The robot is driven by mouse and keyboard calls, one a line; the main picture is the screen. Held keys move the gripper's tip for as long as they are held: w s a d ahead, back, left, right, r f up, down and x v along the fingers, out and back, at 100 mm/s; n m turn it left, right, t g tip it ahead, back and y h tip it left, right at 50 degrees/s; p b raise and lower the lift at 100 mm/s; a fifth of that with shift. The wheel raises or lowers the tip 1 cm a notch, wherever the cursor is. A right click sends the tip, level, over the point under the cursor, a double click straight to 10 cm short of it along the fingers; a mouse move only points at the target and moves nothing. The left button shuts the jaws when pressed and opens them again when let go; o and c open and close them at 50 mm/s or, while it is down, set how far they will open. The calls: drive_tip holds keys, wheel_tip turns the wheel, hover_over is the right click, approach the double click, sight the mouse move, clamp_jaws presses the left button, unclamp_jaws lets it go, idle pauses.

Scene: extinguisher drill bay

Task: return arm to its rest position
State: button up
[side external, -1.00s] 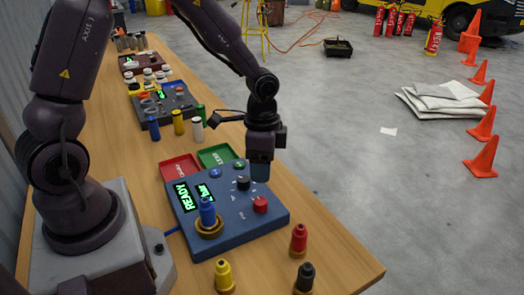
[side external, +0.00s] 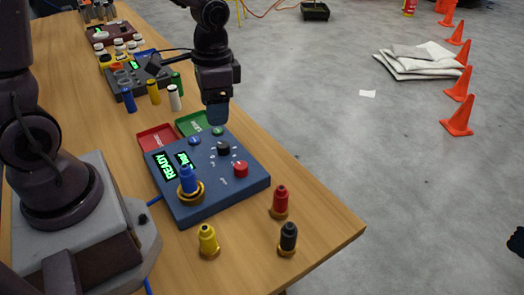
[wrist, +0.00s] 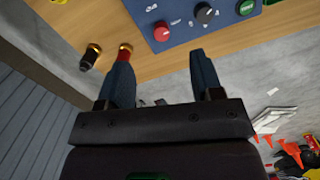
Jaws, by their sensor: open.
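My gripper (side external: 217,112) hangs above the far edge of the blue control panel (side external: 222,190) in the side external view, apart from it. In the wrist view my gripper (wrist: 162,66) has its two fingers spread with nothing between them. The panel shows green READY text, a blue plug in a brass ring (side external: 188,182), a black knob (side external: 223,148) and a red knob (side external: 241,169). The panel edge and red knob also show at the top of the wrist view.
Red (side external: 280,202), yellow (side external: 208,241) and black (side external: 288,239) plugs stand on the wooden table near its front end. Red (side external: 157,139) and green (side external: 194,123) trays lie behind the panel. Several cylinders and another panel stand farther back. Orange cones (side external: 457,117) stand on the floor.

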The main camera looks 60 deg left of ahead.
drive_tip(key=s+d+r+n+t, duration=0.2)
drive_tip(key=s+r+t, duration=0.4)
drive_tip(key=s+r, duration=0.4)
wheel_tip(320, 180, up, 4)
drive_tip(key=shift+r+n, duration=0.1)
drive_tip(key=shift+n, duration=0.4)
